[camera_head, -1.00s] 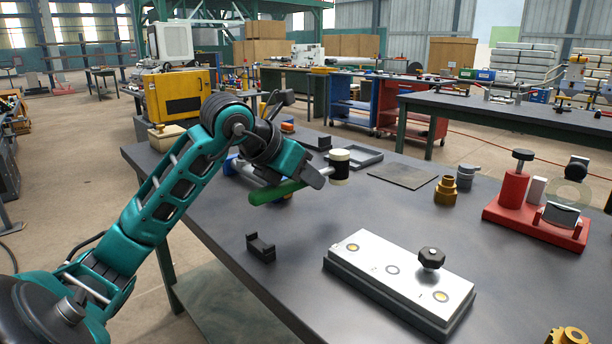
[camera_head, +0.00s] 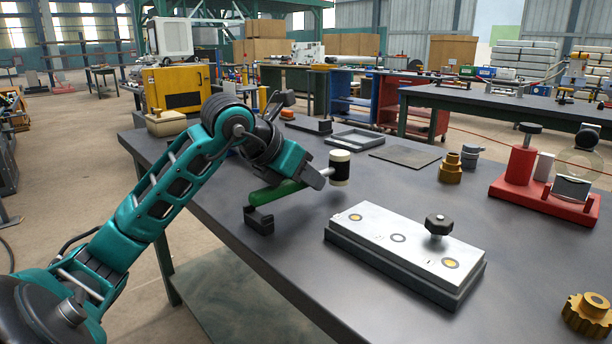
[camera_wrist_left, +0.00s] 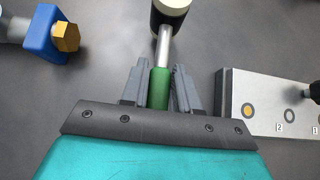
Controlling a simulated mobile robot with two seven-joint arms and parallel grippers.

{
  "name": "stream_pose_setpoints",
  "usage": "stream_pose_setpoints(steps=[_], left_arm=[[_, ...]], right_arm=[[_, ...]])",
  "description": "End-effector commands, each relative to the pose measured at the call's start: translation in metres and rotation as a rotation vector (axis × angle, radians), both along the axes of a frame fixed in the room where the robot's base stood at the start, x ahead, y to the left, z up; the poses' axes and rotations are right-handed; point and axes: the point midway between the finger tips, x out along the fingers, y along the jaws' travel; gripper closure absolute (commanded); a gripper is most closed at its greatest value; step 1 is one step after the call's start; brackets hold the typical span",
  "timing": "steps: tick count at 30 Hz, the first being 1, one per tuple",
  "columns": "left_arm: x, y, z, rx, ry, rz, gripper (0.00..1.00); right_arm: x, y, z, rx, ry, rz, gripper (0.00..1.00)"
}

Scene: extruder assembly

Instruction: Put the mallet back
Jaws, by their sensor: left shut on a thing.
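The mallet has a green handle (camera_head: 275,194), a bright metal shank and a black head with cream faces (camera_head: 340,170). My left gripper (camera_wrist_left: 160,82) is shut on the green handle, with one grey finger on each side of it in the left wrist view. The mallet is held over the table, its head toward the right in the head view. A small black bracket (camera_head: 259,222) stands on the table by the handle's free end. The handle end overlaps its top in the picture; I cannot tell whether they touch. My right gripper is not in view.
A white-topped plate with a black knob (camera_head: 405,250) lies right of the mallet. A red fixture (camera_head: 543,195), a brass part (camera_head: 450,170) and a yellow gear (camera_head: 587,314) are farther right. A blue part with a brass hex (camera_wrist_left: 66,37) is near the gripper.

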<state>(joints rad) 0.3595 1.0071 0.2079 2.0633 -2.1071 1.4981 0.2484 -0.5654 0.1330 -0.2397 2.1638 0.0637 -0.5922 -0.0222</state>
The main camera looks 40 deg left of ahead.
Motion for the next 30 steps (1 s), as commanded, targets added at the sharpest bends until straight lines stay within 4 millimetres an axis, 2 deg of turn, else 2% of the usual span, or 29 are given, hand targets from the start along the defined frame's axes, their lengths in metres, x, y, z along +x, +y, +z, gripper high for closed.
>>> stream_pose_setpoints(steps=[30], left_arm=[[0.0,0.0,-0.02,0.0,-0.002,0.0,1.0]], right_arm=[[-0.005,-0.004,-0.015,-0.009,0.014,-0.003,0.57]])
